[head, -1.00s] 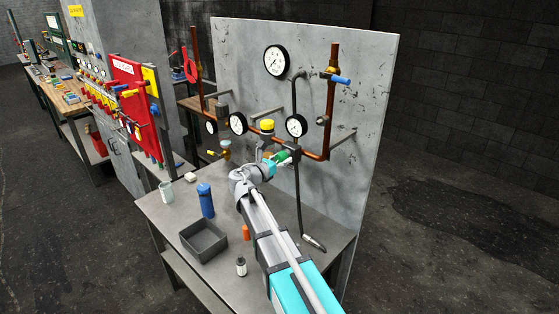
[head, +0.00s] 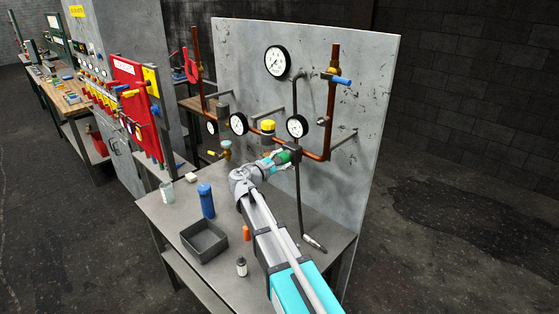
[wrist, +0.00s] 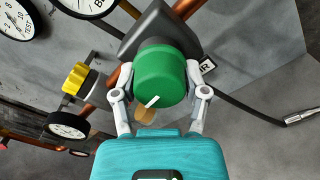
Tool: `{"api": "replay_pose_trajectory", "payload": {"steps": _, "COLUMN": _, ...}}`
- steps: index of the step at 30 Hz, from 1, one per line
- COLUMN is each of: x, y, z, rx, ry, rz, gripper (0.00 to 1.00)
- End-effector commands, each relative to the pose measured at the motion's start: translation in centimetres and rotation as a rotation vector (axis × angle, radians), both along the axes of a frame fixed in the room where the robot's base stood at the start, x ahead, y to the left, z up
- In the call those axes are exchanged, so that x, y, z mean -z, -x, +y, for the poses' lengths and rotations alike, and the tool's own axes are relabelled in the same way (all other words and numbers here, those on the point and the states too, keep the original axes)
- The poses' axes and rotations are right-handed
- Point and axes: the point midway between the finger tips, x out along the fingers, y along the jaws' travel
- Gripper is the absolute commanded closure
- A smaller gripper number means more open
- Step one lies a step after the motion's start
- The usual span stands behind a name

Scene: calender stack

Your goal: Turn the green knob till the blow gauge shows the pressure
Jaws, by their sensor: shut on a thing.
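The green knob (wrist: 160,77) fills the middle of the wrist view, with a white pointer mark near its lower edge. It sits on a dark regulator body (wrist: 158,27). My gripper (wrist: 158,80) has a finger on each side of the knob and is shut on it. In the head view the knob (head: 284,156) is partly hidden by my gripper (head: 277,160). Several round white gauges hang on the panel: a large one (head: 277,61) at the top, one (head: 297,126) just above the knob, and one (head: 238,123) left. I cannot tell which is the blow gauge, and the readings are too small.
Copper pipes (head: 327,110) and a yellow knob (head: 267,126) are close to my gripper. A black hose (head: 298,200) hangs to a nozzle on the bench. A grey bin (head: 204,241), blue bottle (head: 206,201) and orange object (head: 246,233) stand left of my arm.

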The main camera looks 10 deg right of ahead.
Motion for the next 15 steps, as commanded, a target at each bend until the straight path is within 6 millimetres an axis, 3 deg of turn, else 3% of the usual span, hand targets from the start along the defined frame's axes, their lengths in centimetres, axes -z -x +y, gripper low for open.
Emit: {"api": "replay_pose_trajectory", "payload": {"steps": 15, "x": -0.25, "y": -0.12, "z": -0.16, "rx": 0.003, "ry": -0.285, "rz": -0.398, "gripper": 0.90}}
